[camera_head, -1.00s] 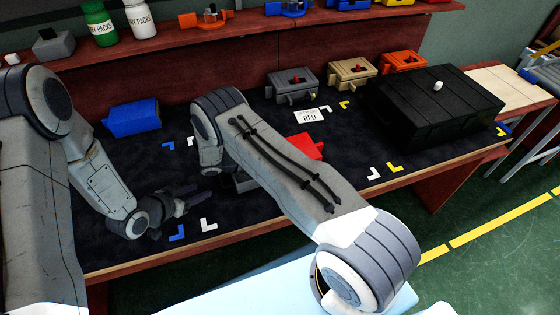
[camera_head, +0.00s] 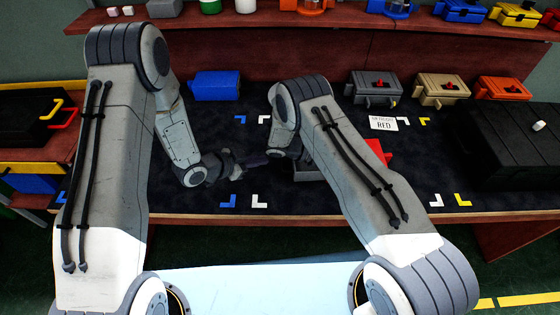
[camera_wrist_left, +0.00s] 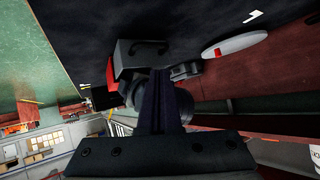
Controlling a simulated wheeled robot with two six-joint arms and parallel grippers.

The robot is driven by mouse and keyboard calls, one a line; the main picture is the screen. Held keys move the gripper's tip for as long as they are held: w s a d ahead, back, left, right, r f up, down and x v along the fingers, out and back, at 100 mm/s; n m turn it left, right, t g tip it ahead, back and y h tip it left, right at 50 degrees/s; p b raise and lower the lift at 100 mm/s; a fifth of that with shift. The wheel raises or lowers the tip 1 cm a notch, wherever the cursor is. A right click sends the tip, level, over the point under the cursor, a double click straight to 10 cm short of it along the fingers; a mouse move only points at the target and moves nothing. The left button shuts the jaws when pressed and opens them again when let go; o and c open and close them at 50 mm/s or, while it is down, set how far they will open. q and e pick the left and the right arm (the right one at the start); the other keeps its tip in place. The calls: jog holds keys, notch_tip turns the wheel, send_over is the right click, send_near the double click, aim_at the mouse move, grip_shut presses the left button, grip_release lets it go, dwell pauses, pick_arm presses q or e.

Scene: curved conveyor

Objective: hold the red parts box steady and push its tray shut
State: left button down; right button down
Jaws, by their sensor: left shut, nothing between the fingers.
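The red parts box (camera_head: 378,152) lies on the dark mat, mostly hidden behind my right forearm. A grey piece, seemingly its tray (camera_head: 312,172), sticks out to the left below my right wrist. My left gripper (camera_head: 262,160) is shut and empty, pointing right at the tray's end; I cannot tell whether it touches. In the left wrist view, the shut fingers (camera_wrist_left: 160,105) point at the dark grey tray end (camera_wrist_left: 142,52), with a bit of the red box (camera_wrist_left: 110,73) beside it. My right gripper's fingers are hidden behind its own arm.
A blue box (camera_head: 216,86) stands behind on the mat. Grey (camera_head: 374,85), tan (camera_head: 440,88) and orange (camera_head: 503,88) boxes line the back. A card marked RED (camera_head: 383,123) stands behind the red box. A large black case (camera_head: 520,150) is at right. The front-left mat is clear.

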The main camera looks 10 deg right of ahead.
jog(key=shift+a+f, duration=0.1)
jog(key=shift+f, duration=0.15)
pick_arm(q)
jog(key=w+a+m+g+h, duration=0.35)
jog(key=a+m+g, duration=0.4)
jog(key=m, duration=1.45)
jog(key=shift+t+y, duration=0.45)
jog(key=shift+t, duration=0.1)
jog(key=x, duration=1.1)
jog(key=shift+w+d+f, duration=0.1)
jog(key=shift+f, duration=0.25)
pick_arm(e)
jog(key=shift+w, duration=0.1)
pick_arm(q)
jog(key=shift+d+f, duration=0.15)
jog(key=shift+d, duration=0.5)
